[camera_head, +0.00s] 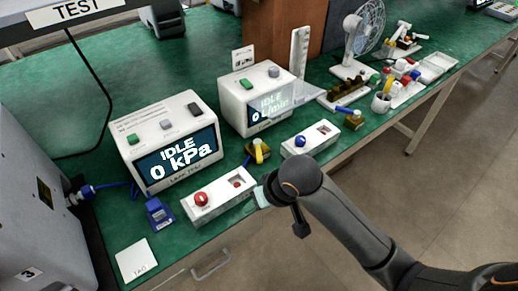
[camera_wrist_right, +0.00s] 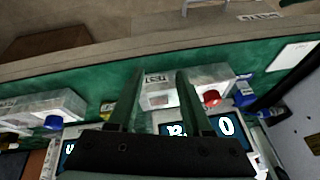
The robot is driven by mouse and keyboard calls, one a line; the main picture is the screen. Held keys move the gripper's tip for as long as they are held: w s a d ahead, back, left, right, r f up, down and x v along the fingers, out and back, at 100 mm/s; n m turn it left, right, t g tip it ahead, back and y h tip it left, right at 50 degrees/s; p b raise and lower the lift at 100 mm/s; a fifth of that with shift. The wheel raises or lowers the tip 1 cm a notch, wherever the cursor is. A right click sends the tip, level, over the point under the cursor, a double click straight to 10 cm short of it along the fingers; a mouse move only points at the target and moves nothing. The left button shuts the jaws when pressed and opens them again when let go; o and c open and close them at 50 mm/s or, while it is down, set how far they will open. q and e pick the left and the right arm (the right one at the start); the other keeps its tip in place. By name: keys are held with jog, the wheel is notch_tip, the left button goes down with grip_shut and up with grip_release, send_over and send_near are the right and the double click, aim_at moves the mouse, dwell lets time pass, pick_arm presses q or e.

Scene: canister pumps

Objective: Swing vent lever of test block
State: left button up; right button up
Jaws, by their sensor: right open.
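A white block (camera_head: 218,203) with a round red knob (camera_head: 201,199) and a small recess at its right end lies near the table's front edge. A small red part shows by the recess. I take this to be the test block; its lever is too small to make out. My right gripper (camera_head: 262,197) is beside the block's right end, partly hidden by my wrist. In the right wrist view, the open fingers (camera_wrist_right: 159,73) are spread, with the block (camera_wrist_right: 182,78) beyond them and the red knob (camera_wrist_right: 211,97) by the right finger. My left gripper is not in view.
A display box reading "IDLE 0 kPa" (camera_head: 168,140) stands behind the block. A yellow part (camera_head: 257,152) and a second white block (camera_head: 311,139) with a blue knob lie to the right. A blue part (camera_head: 159,213) and white tag (camera_head: 136,260) lie left.

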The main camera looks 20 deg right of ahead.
jog(key=w+r+m+h, duration=0.1)
jog(key=w+r, duration=0.4)
jog(key=w, duration=0.1)
jog(key=m+h, duration=0.2)
jog(key=m, duration=0.1)
send_near(260, 154)
jog(key=b+x, duration=0.1)
jog(key=x, duration=0.6)
jog(key=shift+w+a+f, duration=0.1)
jog(key=shift+f, duration=0.3)
grip_shut()
dwell(0.7)
